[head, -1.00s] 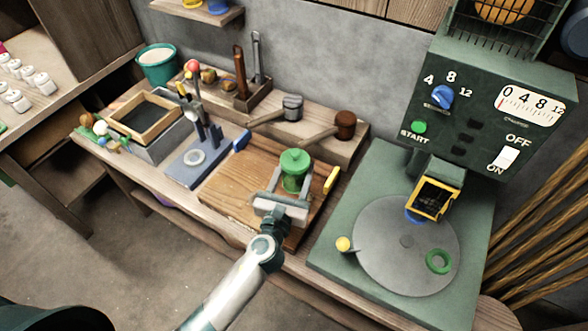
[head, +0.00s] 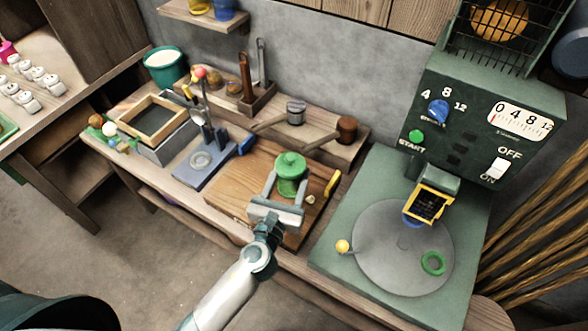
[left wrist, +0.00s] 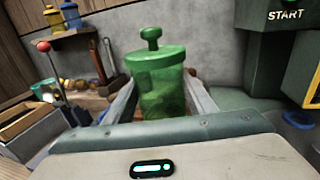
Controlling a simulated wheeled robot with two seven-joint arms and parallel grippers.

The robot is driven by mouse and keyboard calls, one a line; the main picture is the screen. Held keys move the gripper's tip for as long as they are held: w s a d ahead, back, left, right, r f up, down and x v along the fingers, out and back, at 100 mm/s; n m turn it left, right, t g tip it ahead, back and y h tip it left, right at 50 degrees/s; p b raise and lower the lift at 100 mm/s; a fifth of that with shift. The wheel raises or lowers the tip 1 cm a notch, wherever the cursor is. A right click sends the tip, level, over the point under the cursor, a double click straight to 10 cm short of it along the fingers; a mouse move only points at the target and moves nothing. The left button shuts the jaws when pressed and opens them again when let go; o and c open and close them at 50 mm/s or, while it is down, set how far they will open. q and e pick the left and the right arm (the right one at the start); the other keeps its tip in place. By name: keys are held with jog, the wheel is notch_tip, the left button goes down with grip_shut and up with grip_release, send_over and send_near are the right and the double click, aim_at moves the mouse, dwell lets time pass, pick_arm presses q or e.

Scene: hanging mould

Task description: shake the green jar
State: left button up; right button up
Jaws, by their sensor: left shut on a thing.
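The green jar (head: 291,178) has a knobbed lid and see-through green sides. My left gripper (head: 282,188) is shut on it, one finger on each side, over the wooden board (head: 238,185). In the left wrist view the jar (left wrist: 157,82) stands about upright between the fingers of the gripper (left wrist: 158,105), lid on. I cannot tell how far its base is from the board. My right gripper is not in view.
To the right stands a green machine (head: 384,170) with a round grey plate (head: 385,262). A blue stand (head: 190,175) and a wood-framed box (head: 140,133) are to the left.

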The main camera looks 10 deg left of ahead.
aim_at(283, 178)
pick_arm(q)
jog(key=s+r+p, duration=0.2)
jog(key=r, duration=0.1)
jog(key=shift+a, duration=0.35)
jog(key=shift+s+r, duration=0.1)
jog(key=shift+s, duration=0.05)
jog(key=shift+r+p, duration=0.1)
jog(key=shift+p, duration=0.2)
jog(key=shift+r+p, duration=0.3)
notch_tip(283, 178, up, 5)
jog(key=p, duration=0.2)
jog(key=shift+p, duration=0.4)
jog(key=shift+r, duration=0.65)
jog(key=shift+f, duration=0.1)
